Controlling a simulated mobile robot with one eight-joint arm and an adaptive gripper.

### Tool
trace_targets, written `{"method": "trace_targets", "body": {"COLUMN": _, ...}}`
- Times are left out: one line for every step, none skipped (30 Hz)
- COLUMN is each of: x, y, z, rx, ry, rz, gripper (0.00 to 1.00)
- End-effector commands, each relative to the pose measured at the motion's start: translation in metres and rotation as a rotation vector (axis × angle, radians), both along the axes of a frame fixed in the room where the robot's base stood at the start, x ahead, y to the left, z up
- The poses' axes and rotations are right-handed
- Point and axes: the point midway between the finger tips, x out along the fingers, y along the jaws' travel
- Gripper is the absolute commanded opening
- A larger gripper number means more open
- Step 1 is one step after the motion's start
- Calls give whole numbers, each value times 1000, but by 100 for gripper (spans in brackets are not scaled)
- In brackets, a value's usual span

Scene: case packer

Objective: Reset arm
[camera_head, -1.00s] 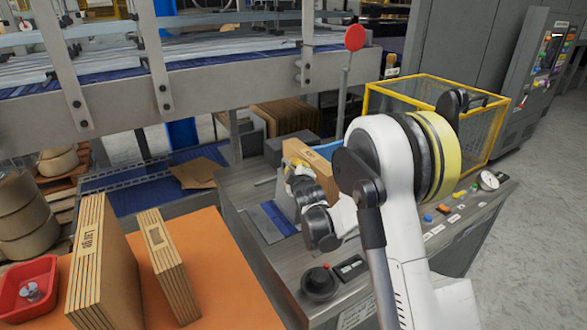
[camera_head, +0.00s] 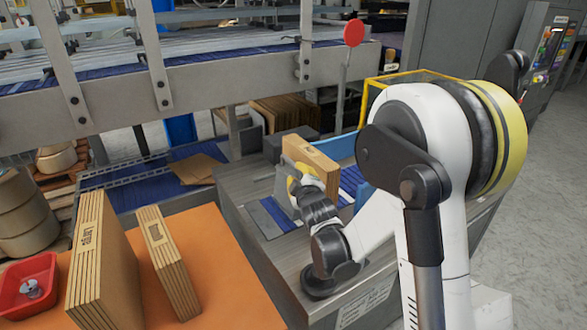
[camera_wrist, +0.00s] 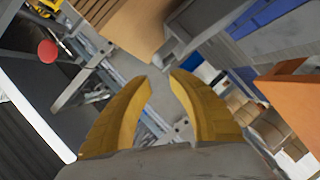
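My gripper (camera_wrist: 160,95) is open in the wrist view, its two yellow fingers apart with nothing between them. In the head view my gripper is mostly hidden behind my wrist; a bit of yellow shows beside the cardboard stack (camera_head: 310,160) on the grey machine top (camera_head: 238,198). That stack stands upright, and a cardboard piece also shows at the top of the wrist view (camera_wrist: 135,25), apart from the fingers.
Two upright cardboard stacks, a large one (camera_head: 103,265) and a thinner one (camera_head: 168,262), stand on the orange table (camera_head: 215,265). A red tray (camera_head: 28,285) is at its left. A red disc on a post (camera_head: 354,33) and a yellow-framed cage (camera_head: 385,85) stand behind my arm.

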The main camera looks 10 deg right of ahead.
Motion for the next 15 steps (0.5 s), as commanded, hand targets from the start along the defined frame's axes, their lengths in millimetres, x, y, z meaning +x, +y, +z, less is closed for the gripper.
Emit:
{"method": "trace_targets", "body": {"x": -7, "y": 0, "z": 2, "rx": -1, "ry": 0, "rz": 0, "gripper": 23}}
{"method": "trace_targets", "body": {"x": -10, "y": 1, "z": 2, "rx": -1, "ry": 0, "rz": 0, "gripper": 23}}
{"method": "trace_targets", "body": {"x": -14, "y": 1, "z": 3, "rx": -2, "ry": 0, "rz": 0, "gripper": 23}}
{"method": "trace_targets", "body": {"x": -16, "y": 1, "z": 4, "rx": -1, "ry": 0, "rz": 0, "gripper": 23}}
{"method": "trace_targets", "body": {"x": -17, "y": 1, "z": 4, "rx": -1, "ry": 0, "rz": 0, "gripper": 23}}
{"method": "trace_targets", "body": {"x": -19, "y": 1, "z": 4, "rx": -1, "ry": 0, "rz": 0, "gripper": 23}}
{"method": "trace_targets", "body": {"x": -20, "y": 1, "z": 4, "rx": -1, "ry": 0, "rz": 0, "gripper": 23}}
{"method": "trace_targets", "body": {"x": -20, "y": 1, "z": 4, "rx": -1, "ry": 0, "rz": 0, "gripper": 23}}
{"method": "trace_targets", "body": {"x": -20, "y": 1, "z": 4, "rx": -1, "ry": 0, "rz": 0, "gripper": 23}}
{"method": "trace_targets", "body": {"x": -20, "y": 1, "z": 4, "rx": -1, "ry": 0, "rz": 0, "gripper": 23}}
{"method": "trace_targets", "body": {"x": -20, "y": 1, "z": 4, "rx": -1, "ry": 0, "rz": 0, "gripper": 23}}
{"method": "trace_targets", "body": {"x": -20, "y": 1, "z": 4, "rx": -1, "ry": 0, "rz": 0, "gripper": 23}}
{"method": "trace_targets", "body": {"x": -20, "y": 1, "z": 4, "rx": -1, "ry": 0, "rz": 0, "gripper": 23}}
{"method": "trace_targets", "body": {"x": -20, "y": 1, "z": 4, "rx": -1, "ry": 0, "rz": 0, "gripper": 23}}
{"method": "trace_targets", "body": {"x": -20, "y": 1, "z": 5, "rx": 0, "ry": 0, "rz": 0, "gripper": 23}}
